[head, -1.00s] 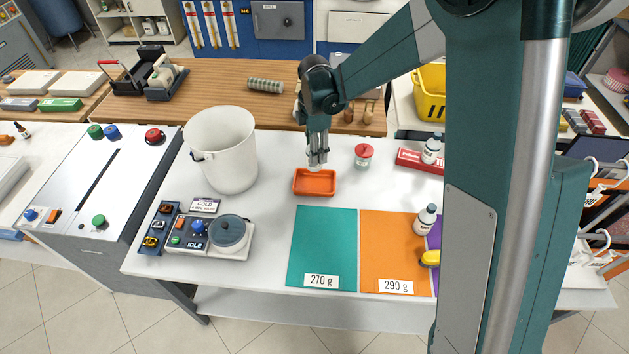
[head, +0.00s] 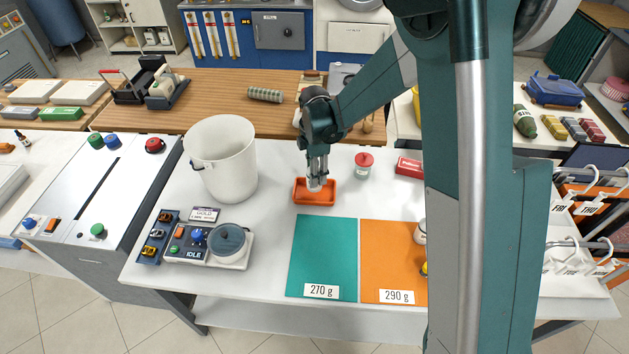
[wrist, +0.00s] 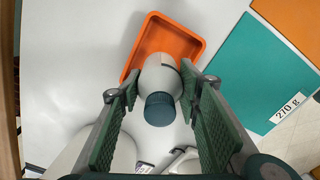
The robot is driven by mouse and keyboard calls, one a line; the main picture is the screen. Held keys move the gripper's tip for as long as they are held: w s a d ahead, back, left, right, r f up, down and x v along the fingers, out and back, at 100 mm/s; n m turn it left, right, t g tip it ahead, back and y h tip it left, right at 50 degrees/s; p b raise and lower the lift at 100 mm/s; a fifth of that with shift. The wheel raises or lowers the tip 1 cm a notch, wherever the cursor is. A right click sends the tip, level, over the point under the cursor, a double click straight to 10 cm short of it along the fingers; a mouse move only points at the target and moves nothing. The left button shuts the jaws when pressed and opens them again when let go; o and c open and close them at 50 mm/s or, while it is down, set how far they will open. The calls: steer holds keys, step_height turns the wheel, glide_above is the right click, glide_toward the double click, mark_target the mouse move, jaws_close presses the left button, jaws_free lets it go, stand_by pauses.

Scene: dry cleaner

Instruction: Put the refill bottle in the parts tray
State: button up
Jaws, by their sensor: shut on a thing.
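The refill bottle (wrist: 157,75), white with a dark blue cap, is between the green finger pads of my gripper (wrist: 160,84) in the wrist view. My gripper is shut on it. The orange parts tray (wrist: 152,42) lies just beyond, and the bottle overlaps its near edge in that view. In the head view my gripper (head: 317,181) points down at the tray (head: 315,203), with a small pale part of the bottle (head: 314,187) showing within the tray's outline. I cannot tell whether the bottle touches the tray floor.
A white bucket (head: 222,160) stands left of the tray and a red-lidded jar (head: 363,166) right of it. The teal mat (head: 323,250) and orange mat (head: 390,255) lie in front. Another white bottle (head: 420,235) is partly hidden by my arm. A scale (head: 229,245) stands front left.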

steer(key=shift+f, duration=0.1)
steer(key=shift+f, duration=1.75)
steer(key=shift+f+b, duration=0.25)
steer(key=shift+b, duration=0.1)
steer(key=o, duration=1)
steer(key=shift+r, duration=0.1)
steer(key=shift+r, duration=0.1)
step_height(320, 180, up, 12)
steer(key=shift+r+p, duration=0.1)
steer(key=shift+p, duration=0.5)
